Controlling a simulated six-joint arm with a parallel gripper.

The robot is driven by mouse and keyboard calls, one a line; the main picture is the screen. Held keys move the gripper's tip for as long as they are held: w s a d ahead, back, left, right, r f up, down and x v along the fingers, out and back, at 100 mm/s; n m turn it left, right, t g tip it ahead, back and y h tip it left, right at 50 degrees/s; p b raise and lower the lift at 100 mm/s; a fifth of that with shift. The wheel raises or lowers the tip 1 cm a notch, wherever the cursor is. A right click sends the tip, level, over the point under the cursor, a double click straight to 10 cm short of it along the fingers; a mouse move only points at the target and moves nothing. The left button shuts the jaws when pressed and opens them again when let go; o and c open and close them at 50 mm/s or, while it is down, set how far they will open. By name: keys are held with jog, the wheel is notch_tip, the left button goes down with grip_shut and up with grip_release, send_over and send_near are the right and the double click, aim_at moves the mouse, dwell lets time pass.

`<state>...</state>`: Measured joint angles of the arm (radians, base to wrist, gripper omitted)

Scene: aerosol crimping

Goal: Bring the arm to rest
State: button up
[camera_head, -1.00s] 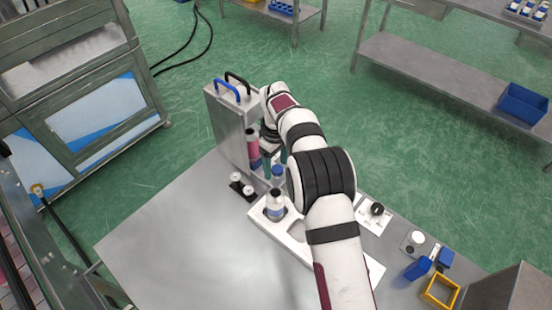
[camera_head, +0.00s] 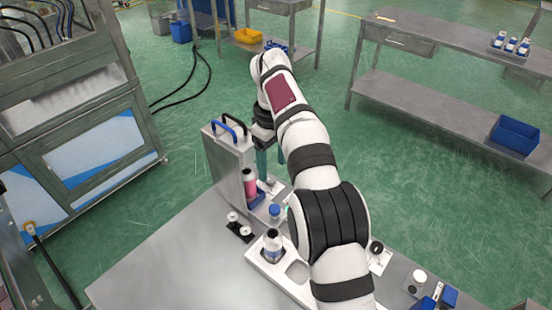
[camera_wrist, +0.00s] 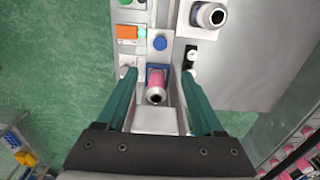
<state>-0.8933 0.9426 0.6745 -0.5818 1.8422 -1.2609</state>
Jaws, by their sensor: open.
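My gripper (camera_head: 271,163) is open and empty, with two teal fingers pointing down. It hangs above and right of a pink can (camera_head: 250,187) that stands upright in the crimping machine (camera_head: 222,170). In the wrist view, my gripper (camera_wrist: 158,75) has its fingers spread on either side of the pink can (camera_wrist: 155,80), apart from it and higher up. My arm reaches out over the table and hides part of the tray and table.
A white tray (camera_head: 262,266) holds a bottle (camera_head: 273,245). Small black-and-white parts (camera_head: 238,228) lie beside it. A blue round part (camera_head: 275,211) sits near the machine. The table's front left (camera_head: 190,260) is clear. Blue and black handles rise from the machine top.

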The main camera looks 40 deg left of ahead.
jog(key=s+d+r+m, duration=0.1)
jog(key=d+r+m, duration=0.25)
jog(key=d, duration=0.55)
jog(key=s+d+r+m, duration=0.15)
jog(key=d+m, duration=0.25)
jog(key=d, duration=0.4)
jog(key=d+r+m, duration=0.4)
jog(key=d, duration=0.5)
jog(key=s+d+f+m+y, duration=0.1)
jog(key=s+d+f+m, duration=0.2)
jog(key=s+d+m, duration=0.3)
jog(key=s+d+f+m, duration=0.4)
jog(key=s+d+m, duration=0.2)
jog(key=s, duration=0.6)
jog(key=shift+s+d+f+y, duration=0.3)
jog(key=shift+s+d+y, duration=0.05)
jog(key=shift+d+y, duration=0.05)
